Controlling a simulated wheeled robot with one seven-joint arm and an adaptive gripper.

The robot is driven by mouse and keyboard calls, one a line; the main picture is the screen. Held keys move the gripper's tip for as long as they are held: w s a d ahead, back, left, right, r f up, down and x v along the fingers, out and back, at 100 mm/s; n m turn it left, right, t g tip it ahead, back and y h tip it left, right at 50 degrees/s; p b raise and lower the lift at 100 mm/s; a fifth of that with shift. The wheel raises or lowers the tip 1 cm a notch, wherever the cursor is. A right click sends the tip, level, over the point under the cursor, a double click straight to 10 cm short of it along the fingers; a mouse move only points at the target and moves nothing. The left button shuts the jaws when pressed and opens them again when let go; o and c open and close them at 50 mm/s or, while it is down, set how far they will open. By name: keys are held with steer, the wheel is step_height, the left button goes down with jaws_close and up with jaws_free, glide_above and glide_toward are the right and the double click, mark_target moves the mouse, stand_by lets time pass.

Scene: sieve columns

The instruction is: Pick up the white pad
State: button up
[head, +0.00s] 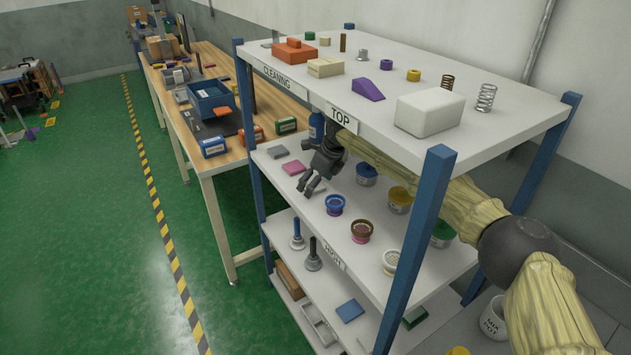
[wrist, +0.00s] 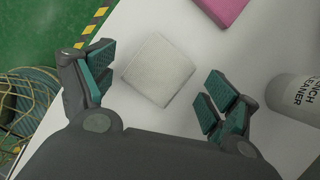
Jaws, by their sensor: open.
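The white pad (wrist: 159,70) is a flat square lying on the white shelf in the wrist view. It lies turned at an angle between the two spread fingers of my gripper (wrist: 160,80), with space on both sides and no finger touching it. In the head view my gripper (head: 309,188) points down over the middle shelf near its left front edge. A pale pad beside the fingers there is partly hidden by them.
A pink pad (wrist: 222,9) lies beyond the white pad; it also shows in the head view (head: 293,167). A cleaner bottle (wrist: 296,94) stands right of my right finger. The top shelf (head: 400,68) overhangs my arm. Several tubs stand right of my gripper.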

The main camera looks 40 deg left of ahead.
steer(key=shift+w+d+f, duration=0.1)
steer(key=shift+f, duration=0.05)
steer(key=c, duration=1)
